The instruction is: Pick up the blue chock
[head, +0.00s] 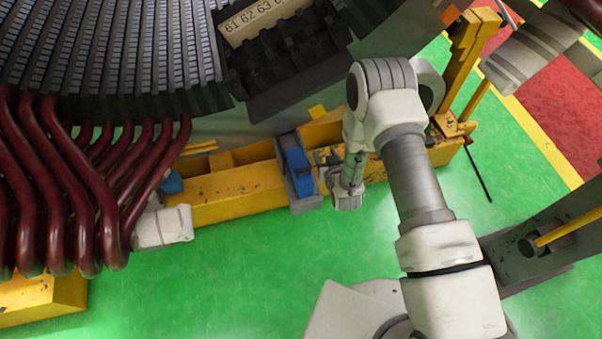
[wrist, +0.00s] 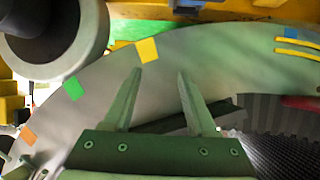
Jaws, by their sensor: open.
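A blue chock (head: 297,161) rests on a grey bracket (head: 305,204) at the yellow beam, in the middle of the head view. My gripper (head: 325,160) is just right of it, apart from it as far as I can tell, and partly hidden by my own wrist. In the wrist view my gripper (wrist: 160,72) has its two green fingers spread, with nothing between them. I cannot make out the chock for sure in the wrist view.
The yellow beam (head: 235,190) runs beneath the large stator (head: 110,50). Dark red coil ends (head: 70,190) hang at the left. A second small blue piece (head: 172,182) is near them. Green floor (head: 250,270) is clear in front. A yellow post (head: 468,60) stands at right.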

